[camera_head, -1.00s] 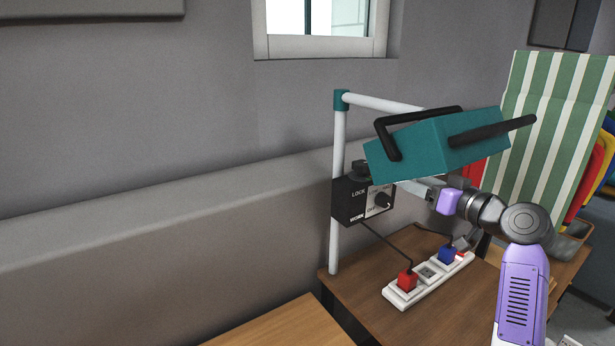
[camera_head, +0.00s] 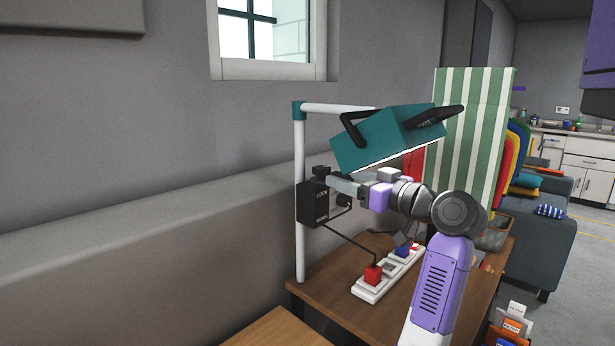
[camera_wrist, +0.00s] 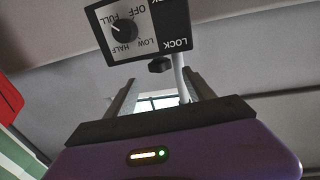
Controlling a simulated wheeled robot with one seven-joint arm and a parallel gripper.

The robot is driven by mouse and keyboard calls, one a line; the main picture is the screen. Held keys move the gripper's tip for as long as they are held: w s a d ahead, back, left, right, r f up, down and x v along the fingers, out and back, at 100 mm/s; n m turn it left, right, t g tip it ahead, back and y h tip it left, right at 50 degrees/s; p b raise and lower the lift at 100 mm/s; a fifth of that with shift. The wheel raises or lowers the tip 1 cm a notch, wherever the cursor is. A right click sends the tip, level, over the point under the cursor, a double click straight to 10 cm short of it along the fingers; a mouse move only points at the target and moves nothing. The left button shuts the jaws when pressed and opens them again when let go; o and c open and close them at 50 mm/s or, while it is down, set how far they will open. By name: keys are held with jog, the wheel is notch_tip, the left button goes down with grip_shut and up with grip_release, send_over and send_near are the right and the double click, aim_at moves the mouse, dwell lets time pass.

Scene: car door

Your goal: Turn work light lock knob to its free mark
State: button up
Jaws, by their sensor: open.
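The work light has a teal lamp head (camera_head: 385,138) on a white post (camera_head: 299,215), with a black control box (camera_head: 312,206) marked LOCK. The black lock knob (camera_head: 320,171) sits on top of the box. The wrist view shows the box (camera_wrist: 160,40) upside down, with a round dial (camera_wrist: 124,29) marked OFF, LOW, HALF and FULL. There the lock knob (camera_wrist: 160,65) lies beyond and between my open fingers. My gripper (camera_head: 340,182) is open and empty, just right of the lock knob, apart from it. The knob's mark cannot be read.
The lamp head hangs just above my gripper. A white power strip (camera_head: 370,292) with a red plug (camera_head: 373,275) stands on the wooden table (camera_head: 325,300) below. A cable runs down from the box. A green striped panel (camera_head: 465,140) stands behind right.

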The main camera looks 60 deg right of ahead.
aim_at(330, 171)
jog(key=x, duration=0.7)
jog(key=shift+w, duration=0.3)
grip_shut()
jog(key=shift+s+d+n+t+y, duration=0.1)
jog(key=shift+d+n+t+y, duration=0.15)
jog(key=shift+n+y, duration=0.4)
jog(key=shift+s+d+n+t+y, duration=0.1)
jog(key=shift+n+t+y, duration=0.2)
jog(key=shift+y, duration=0.65)
jog(key=shift+w+n+y, duration=0.15)
jog(key=shift+n+y, duration=1.2)
jog(key=shift+y, duration=0.55)
grip_release()
